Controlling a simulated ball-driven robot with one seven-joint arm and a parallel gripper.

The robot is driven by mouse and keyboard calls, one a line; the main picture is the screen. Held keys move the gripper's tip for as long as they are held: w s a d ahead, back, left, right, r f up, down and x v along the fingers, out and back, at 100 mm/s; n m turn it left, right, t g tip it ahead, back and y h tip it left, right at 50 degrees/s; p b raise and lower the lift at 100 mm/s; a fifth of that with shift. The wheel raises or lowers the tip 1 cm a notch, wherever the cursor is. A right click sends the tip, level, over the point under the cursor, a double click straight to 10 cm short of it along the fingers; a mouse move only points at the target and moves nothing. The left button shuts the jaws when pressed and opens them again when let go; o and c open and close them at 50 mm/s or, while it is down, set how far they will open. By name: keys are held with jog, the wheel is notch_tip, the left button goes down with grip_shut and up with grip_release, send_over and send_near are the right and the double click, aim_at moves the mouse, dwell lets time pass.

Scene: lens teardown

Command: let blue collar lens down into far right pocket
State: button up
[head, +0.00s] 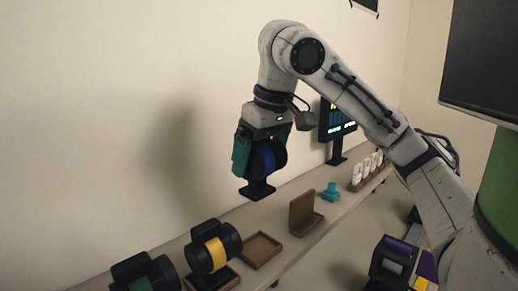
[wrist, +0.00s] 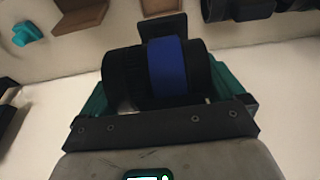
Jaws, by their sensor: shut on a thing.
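The blue collar lens (head: 266,160) is a black barrel with a blue band and a flat black foot or plate below it. My gripper (head: 257,150) has teal fingers shut around its barrel and holds it well above the bench. In the wrist view the lens (wrist: 167,68) lies across between the teal jaws (wrist: 167,95), blue band in the middle. A shallow brown tray (head: 262,251) lies open and empty on the bench, below the lens in the picture. I cannot tell which spot is the far right pocket.
A yellow-banded lens (head: 215,254) and a green-banded one (head: 146,276) stand at the lower left. The wall is close behind.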

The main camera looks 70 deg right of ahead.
aim_at(268, 190)
jog(key=shift+f, duration=1.6)
notch_tip(268, 190, down, 6)
jog(key=b, duration=0.5)
jog(key=shift+f+b, duration=0.1)
jog(key=shift+b, duration=0.3)
jog(key=shift+f+b, duration=0.45)
jog(key=shift+f, duration=0.35)
jog(key=shift+s+f+b, duration=0.1)
jog(key=shift+f+b, duration=0.3)
jog(key=shift+f, duration=1.05)
dwell(0.6)
jog(key=o, duration=1)
jog(key=v, duration=1)
jog(key=shift+s+r, duration=0.2)
jog(key=shift+r, duration=0.15)
jog(key=shift+a, duration=0.1)
